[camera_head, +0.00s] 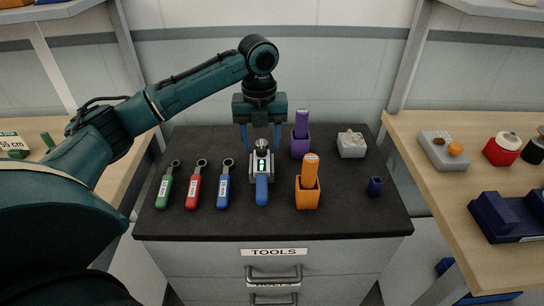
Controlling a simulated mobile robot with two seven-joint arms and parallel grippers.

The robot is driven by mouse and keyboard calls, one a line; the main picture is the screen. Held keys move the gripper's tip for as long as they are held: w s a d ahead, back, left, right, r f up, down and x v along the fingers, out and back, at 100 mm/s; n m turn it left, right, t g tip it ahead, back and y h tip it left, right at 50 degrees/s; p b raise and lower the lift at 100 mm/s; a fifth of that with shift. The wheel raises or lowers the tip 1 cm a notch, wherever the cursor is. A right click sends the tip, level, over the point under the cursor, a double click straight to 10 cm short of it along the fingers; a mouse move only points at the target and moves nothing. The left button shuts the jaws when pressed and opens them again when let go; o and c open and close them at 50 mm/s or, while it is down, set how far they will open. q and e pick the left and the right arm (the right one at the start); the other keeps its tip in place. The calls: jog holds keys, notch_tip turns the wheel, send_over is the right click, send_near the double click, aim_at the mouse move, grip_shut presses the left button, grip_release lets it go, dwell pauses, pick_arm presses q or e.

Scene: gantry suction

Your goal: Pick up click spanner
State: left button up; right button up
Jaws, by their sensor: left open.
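A tool with a blue handle (262,190) lies in the middle of the dark bench top, at a grey block with a small lit display and a round metal top. I cannot tell for sure that this is the click spanner. Three ring-ended spanners lie to its left: a green one (164,188), a red one (194,188) and a blue one (224,188). My left gripper (261,138) points down with its two blue fingers spread, at the far end of the grey block. Nothing shows held between them. My right gripper is not in view.
An orange holder (307,196) and a purple holder (300,146), each with an upright item, stand close on the right. A pale box (351,146) and a small navy cup (375,187) are farther right. Wooden tables flank the tool cabinet (275,265).

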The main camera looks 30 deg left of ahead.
pick_arm(q)
send_over(262, 178)
jog(key=f, duration=0.7)
jog(key=shift+s, duration=0.2)
jog(key=shift+w+f+p, duration=0.15)
jog(key=shift+f+p, duration=0.15)
jog(key=shift+f, duration=2.55)
jog(key=shift+r, duration=0.1)
grip_shut()
